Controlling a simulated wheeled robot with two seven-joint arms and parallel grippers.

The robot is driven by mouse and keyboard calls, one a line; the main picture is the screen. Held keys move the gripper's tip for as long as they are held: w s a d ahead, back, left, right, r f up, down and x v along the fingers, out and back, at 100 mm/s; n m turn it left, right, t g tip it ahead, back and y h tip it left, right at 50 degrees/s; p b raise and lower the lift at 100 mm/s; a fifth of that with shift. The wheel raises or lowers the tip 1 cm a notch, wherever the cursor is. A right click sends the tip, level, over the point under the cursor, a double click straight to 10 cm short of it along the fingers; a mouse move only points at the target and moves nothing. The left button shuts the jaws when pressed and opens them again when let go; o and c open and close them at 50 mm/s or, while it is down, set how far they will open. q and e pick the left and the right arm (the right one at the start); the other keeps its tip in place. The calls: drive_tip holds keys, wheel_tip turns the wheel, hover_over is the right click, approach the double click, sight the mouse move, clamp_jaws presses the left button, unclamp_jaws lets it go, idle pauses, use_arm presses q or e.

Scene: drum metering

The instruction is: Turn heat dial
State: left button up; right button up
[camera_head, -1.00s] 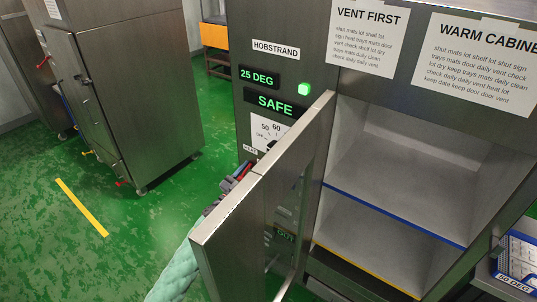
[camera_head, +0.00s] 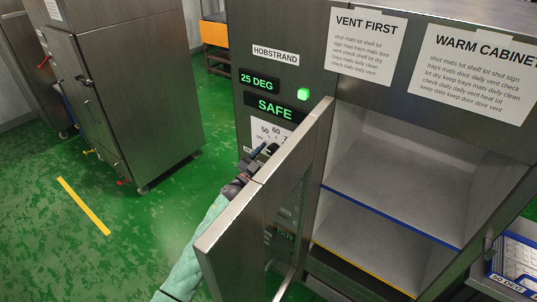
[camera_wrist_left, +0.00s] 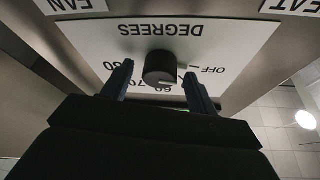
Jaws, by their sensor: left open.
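The heat dial is a dark round knob (camera_wrist_left: 160,66) on a white plate marked DEGREES (camera_wrist_left: 210,42) in the left wrist view, where the plate appears upside down. My left gripper (camera_wrist_left: 158,82) is open, with one finger on each side of the knob and the fingertips near the plate. I cannot tell whether they touch the knob. In the head view the left gripper (camera_head: 258,154) is at the dial plate (camera_head: 266,131), partly behind the open door (camera_head: 270,190), and the knob is mostly hidden. The displays read 25 DEG (camera_head: 259,79) and SAFE (camera_head: 274,107).
The cabinet door stands open just right of my left arm. The cabinet's shelves (camera_head: 390,215) are empty where visible. A green lit button (camera_head: 303,94) is above the dial. A blue-and-white tray (camera_head: 515,262) stands at the right.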

use_arm(q)
drive_tip(key=c, duration=1)
